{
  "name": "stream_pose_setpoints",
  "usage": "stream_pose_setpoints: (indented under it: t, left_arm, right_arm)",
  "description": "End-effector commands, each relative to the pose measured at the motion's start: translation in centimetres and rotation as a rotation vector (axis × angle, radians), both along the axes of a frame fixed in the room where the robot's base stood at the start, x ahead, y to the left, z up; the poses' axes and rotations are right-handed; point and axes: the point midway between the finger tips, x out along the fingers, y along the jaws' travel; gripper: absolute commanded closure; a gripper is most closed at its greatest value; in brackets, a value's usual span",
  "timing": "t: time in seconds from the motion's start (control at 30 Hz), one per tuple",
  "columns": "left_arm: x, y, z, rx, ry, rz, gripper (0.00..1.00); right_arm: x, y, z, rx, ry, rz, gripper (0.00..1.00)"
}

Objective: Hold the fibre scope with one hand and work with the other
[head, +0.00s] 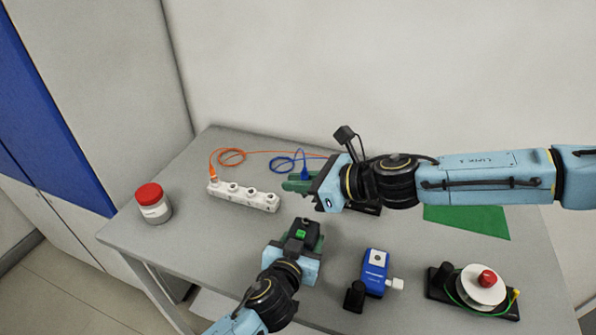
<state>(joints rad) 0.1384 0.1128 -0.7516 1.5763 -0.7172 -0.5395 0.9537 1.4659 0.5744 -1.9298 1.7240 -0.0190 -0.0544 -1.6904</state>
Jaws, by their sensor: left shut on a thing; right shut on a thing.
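My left gripper (305,232), at the lower middle of the head view, has green fingers shut on a black device (297,243) with a bright green square on top. This may be the fibre scope; its lower part is hidden in the jaws. My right gripper (297,185) reaches in from the right, above and a little left of the left one. Its green fingers are shut at the end of the blue cable (286,163), whose blue plug (305,174) shows at the jaws. The grip itself is mostly hidden.
A white strip with several ports (243,197) lies left of the grippers, an orange cable (231,157) behind it. A blue device (375,268), a reel (481,287) and a green mat (468,220) are on the right.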

Motion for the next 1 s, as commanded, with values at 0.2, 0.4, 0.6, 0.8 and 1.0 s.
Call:
stream_pose_setpoints:
  t: [0.2, 0.4, 0.6, 0.8, 1.0]
  left_arm:
    - [0.0, 0.0, -0.1, 0.000, 0.001, 0.000, 0.78]
    - [0.0, 0.0, -0.1, 0.001, 0.002, 0.000, 0.78]
    - [0.0, 0.0, -0.1, 0.001, 0.002, 0.000, 0.78]
    - [0.0, 0.0, -0.1, 0.001, 0.002, 0.000, 0.78]
    - [0.0, 0.0, -0.1, 0.001, 0.002, 0.000, 0.78]
  right_arm:
    - [-0.4, -0.4, -0.9, 0.000, 0.000, 0.063, 1.00]
    - [-0.4, -0.4, -0.9, 0.000, 0.000, 0.065, 1.00]
    - [-0.4, -0.4, -0.9, -0.001, 0.000, 0.065, 1.00]
    - [-0.4, -0.5, -2.4, 0.000, 0.004, 0.064, 1.00]
    - [-0.4, -0.4, -4.1, -0.001, 0.003, 0.063, 1.00]
